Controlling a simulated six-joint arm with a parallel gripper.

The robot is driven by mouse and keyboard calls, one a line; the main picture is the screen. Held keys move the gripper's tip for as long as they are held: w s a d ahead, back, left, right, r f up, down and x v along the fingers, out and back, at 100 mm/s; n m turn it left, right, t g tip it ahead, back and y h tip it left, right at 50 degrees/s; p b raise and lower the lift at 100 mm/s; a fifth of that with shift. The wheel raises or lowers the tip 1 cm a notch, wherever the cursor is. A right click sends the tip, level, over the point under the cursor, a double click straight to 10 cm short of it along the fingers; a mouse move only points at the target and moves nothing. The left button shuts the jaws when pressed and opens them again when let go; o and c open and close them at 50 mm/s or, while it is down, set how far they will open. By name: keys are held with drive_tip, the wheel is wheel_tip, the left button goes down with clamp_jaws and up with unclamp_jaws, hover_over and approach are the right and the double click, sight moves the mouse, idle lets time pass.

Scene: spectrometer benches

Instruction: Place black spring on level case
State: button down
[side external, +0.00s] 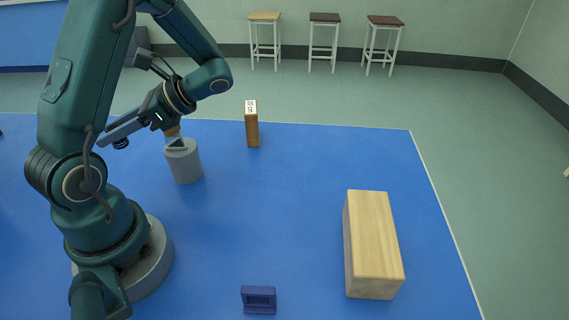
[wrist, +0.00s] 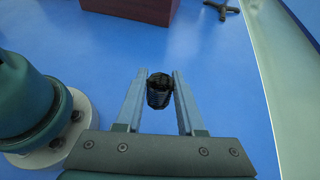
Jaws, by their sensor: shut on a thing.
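My gripper (wrist: 160,74) is shut on the black spring (wrist: 159,92), a small dark ribbed coil held between the two fingers in the wrist view. In the side view my gripper (side external: 112,136) is at the left, above the blue table, with the dark spring (side external: 121,143) at its fingers. A dark red box (wrist: 135,9) lies at the top edge of the wrist view, ahead of the fingers and apart from the spring. It looks like the level case, but it is cut off there and I cannot pick it out in the side view.
A grey cylinder (side external: 185,167) stands right of my gripper in the side view. An upright wooden block (side external: 252,130), a large pale wooden block (side external: 373,245) and a small blue part (side external: 258,301) stand on the table. A dark branched piece (wrist: 222,8) is beside the red box.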

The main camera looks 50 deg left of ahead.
drive_tip(key=w+d+f+n+h, duration=0.1)
drive_tip(key=w+d+n+h, duration=0.3)
drive_tip(key=d+n+h, duration=0.45)
drive_tip(key=w+d+f+n+h, duration=0.2)
drive_tip(key=w+d+n+h, duration=0.25)
drive_tip(key=d, duration=0.65)
drive_tip(key=w+d+r+n+t+h, duration=0.4)
drive_tip(key=w+d+r+n+t, duration=0.15)
drive_tip(key=w, duration=0.25)
drive_tip(key=w+d+r+n+t+h, duration=0.4)
drive_tip(key=w+n+t, duration=0.2)
drive_tip(key=w, duration=0.2)
hover_over(374, 228)
drive_tip(key=shift+y, duration=0.3)
wheel_tip(374, 228, down, 6)
drive_tip(key=shift+f, duration=2.15)
drive_tip(key=c, duration=0.5)
unclamp_jaws()
